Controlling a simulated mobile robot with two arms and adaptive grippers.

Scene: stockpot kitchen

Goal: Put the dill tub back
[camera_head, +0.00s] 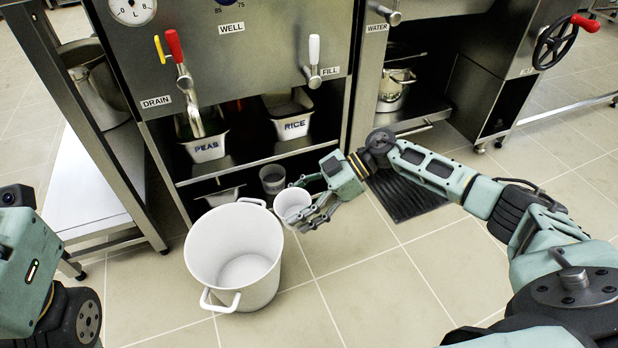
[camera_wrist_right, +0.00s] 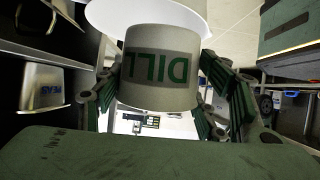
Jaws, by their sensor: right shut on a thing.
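The dill tub is a small white tub (camera_head: 292,204) held in my right gripper (camera_head: 312,210), above the floor and beside the rim of the big white pot. In the right wrist view the tub (camera_wrist_right: 160,88) shows its DILL label upside down between the two fingers of the gripper (camera_wrist_right: 165,100). I cannot see into the tub. On the left of the head view, part of my left arm shows; its gripper fingers are out of view.
A large white stockpot (camera_head: 236,255) stands on the tiled floor. Under the machine, a shelf (camera_head: 250,162) holds the PEAS tub (camera_head: 206,148) and the RICE tub (camera_head: 291,125). A grey tub (camera_head: 272,178) sits lower. A dark floor mat (camera_head: 408,196) lies behind my right arm.

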